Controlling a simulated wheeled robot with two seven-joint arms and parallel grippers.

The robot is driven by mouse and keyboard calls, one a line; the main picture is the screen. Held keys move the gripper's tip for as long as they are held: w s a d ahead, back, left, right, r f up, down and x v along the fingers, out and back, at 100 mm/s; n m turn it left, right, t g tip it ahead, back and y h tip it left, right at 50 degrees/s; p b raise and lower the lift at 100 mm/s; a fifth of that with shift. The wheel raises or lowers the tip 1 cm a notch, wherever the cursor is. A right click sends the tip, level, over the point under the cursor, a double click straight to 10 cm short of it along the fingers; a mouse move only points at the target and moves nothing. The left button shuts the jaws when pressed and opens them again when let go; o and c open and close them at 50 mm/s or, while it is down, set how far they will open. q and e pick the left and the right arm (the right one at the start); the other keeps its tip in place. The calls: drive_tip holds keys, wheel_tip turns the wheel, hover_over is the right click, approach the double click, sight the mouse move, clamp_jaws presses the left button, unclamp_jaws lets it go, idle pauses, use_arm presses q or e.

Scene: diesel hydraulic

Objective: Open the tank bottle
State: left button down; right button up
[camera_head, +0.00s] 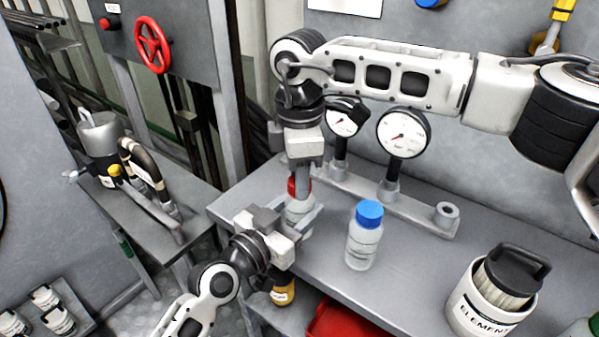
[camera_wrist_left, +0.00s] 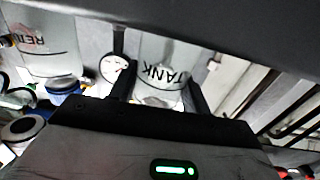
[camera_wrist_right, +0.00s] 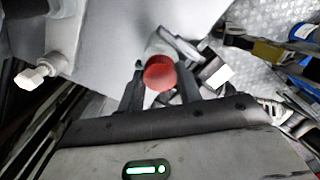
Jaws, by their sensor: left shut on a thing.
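The tank bottle is a clear bottle (camera_head: 299,211) with a red cap (camera_head: 292,187), upright near the left end of the grey bench. Its TANK label (camera_wrist_left: 165,75) shows upside down in the left wrist view. My left gripper (camera_head: 303,217) comes from the front and is shut on the bottle's body, a finger on each side. My right gripper (camera_head: 303,184) points down from above at the cap. In the right wrist view the red cap (camera_wrist_right: 160,73) lies between its two spread fingers, with small gaps beside it. The gripper partly hides the cap in the head view.
A blue-capped bottle (camera_head: 364,237) stands to the right on the bench. Two gauges (camera_head: 403,133) on a manifold are behind it. A white ELEMENT canister (camera_head: 490,305) is at the front right. A side table (camera_head: 130,195) with a filter assembly is at left.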

drive_tip(key=n, duration=1.3)
drive_tip(key=shift+n, duration=0.3)
drive_tip(key=n, duration=0.7)
drive_tip(key=shift+r, duration=0.1)
drive_tip(key=n, duration=2)
drive_tip(key=shift+n, duration=0.3)
drive_tip(key=n, duration=1.2)
drive_tip(key=shift+n, duration=0.4)
